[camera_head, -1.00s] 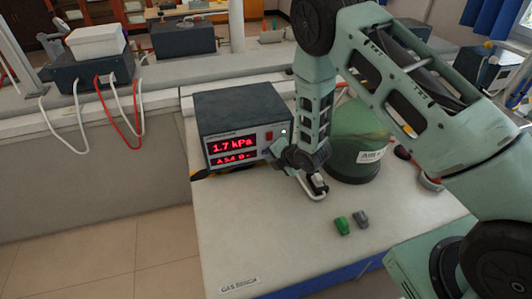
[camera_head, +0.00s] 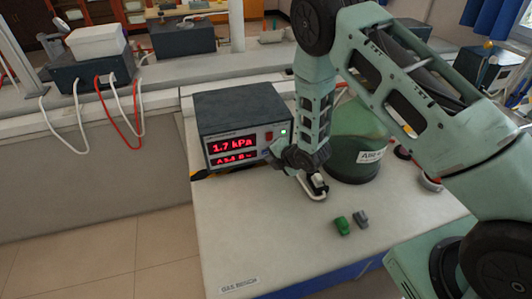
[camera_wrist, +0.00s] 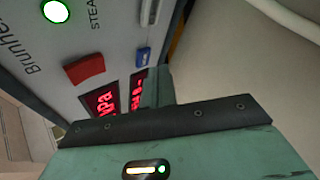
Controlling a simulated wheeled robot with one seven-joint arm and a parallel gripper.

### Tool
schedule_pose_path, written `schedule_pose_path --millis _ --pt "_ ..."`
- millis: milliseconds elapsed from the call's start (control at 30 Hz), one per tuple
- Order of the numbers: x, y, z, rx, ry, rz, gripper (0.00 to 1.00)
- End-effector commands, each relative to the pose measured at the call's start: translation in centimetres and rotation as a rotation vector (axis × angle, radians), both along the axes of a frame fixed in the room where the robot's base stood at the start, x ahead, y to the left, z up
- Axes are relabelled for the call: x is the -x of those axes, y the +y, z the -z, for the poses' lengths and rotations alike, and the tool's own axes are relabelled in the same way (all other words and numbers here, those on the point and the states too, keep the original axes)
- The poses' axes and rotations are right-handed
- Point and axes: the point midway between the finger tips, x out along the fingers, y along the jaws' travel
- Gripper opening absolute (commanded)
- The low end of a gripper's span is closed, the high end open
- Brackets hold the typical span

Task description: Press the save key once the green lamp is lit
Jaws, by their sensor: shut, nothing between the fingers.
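The dark meter box (camera_head: 245,105) stands at the bench's back left, its red display (camera_head: 233,145) reading 1.7 kPa. In the wrist view a round lamp (camera_wrist: 55,11) glows white with a green rim, beside lettering starting "STEA". It shows as a bright dot in the head view (camera_head: 284,131). A red button (camera_wrist: 84,68) and a smaller blue key (camera_wrist: 143,56) with an unreadable pale mark sit on the panel. My gripper (camera_wrist: 158,88) is shut and empty, its tip close to the blue key. I cannot tell whether they touch.
A green cylinder (camera_head: 352,150) with a white label stands right of the box, close to my arm. The bench's front left (camera_head: 240,240) is clear.

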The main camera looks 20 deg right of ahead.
Motion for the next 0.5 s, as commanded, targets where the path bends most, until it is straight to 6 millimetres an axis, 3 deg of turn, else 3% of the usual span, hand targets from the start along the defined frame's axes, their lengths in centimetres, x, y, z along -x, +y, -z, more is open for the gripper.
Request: schedule_pose_path --millis 500 --pt "-0.86 0.0 0.03 0.001 -0.001 -0.001 0.0"
